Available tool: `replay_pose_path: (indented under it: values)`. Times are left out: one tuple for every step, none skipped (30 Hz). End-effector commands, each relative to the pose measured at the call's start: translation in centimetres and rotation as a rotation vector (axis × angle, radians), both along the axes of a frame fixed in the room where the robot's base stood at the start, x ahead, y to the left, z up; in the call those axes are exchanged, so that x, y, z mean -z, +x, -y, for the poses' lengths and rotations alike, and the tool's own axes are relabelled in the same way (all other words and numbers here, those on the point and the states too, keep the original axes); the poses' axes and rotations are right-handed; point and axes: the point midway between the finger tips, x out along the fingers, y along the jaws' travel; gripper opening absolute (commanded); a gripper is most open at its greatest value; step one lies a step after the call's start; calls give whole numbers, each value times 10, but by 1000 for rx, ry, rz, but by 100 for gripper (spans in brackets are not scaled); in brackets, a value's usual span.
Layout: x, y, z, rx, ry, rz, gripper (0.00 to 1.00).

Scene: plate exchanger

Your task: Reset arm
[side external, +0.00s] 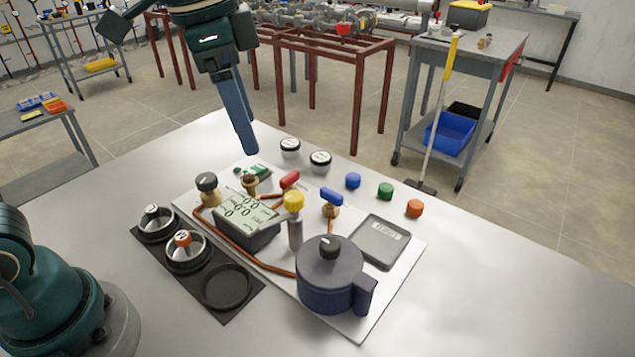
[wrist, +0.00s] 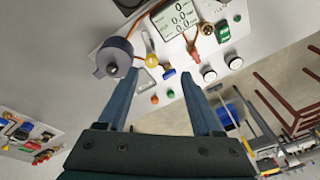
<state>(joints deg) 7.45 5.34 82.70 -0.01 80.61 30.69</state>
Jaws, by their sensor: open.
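My gripper (side external: 248,148) hangs in the air above the far edge of the grey table, behind the white board. It is open and empty, its blue fingers spread apart in the wrist view (wrist: 158,80). The white board (side external: 405,262) carries a digital display unit (side external: 243,210), a red-handled valve (side external: 289,180), a blue-handled valve (side external: 331,197), a yellow knob (side external: 293,201), a grey flat pad (side external: 378,241) and a dark blue pot (side external: 330,280). The pot also shows in the wrist view (wrist: 114,56). No fingertip touches anything.
A black holder (side external: 253,296) at the board's left has two round dials and an empty ring. Two white-topped jars (side external: 290,147) and (side external: 320,161), and blue (side external: 352,180), green (side external: 385,190) and orange (side external: 414,208) caps stand beyond the board. The table's right is clear.

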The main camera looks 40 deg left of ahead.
Motion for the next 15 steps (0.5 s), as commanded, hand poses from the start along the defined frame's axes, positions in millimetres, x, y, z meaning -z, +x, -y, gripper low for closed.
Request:
replay_pose_path:
  values:
    - [-6,-11,-5,-35,-8,30,67]
    - [-8,-17,-8,-56,-13,47,67]
    - [-9,-25,-11,-86,-20,66,67]
    - [-9,-31,-14,-108,-26,81,67]
    - [-10,-37,-16,-132,-33,97,67]
    - [-9,-45,-19,-164,-41,116,67]
    - [-8,-51,-21,-189,-47,132,67]
    - [-6,-57,-23,-214,-54,147,67]
    - [-3,-65,-25,-250,-64,166,67]
    - [0,-71,-27,-276,-72,180,67]
    - [3,-77,-29,-304,-82,195,67]
    - [9,-84,-31,-341,-93,213,67]
    - [14,-90,-32,-370,-103,225,67]
    - [19,-95,-33,-397,-112,236,67]
    - [26,-100,-34,-432,-124,249,67]
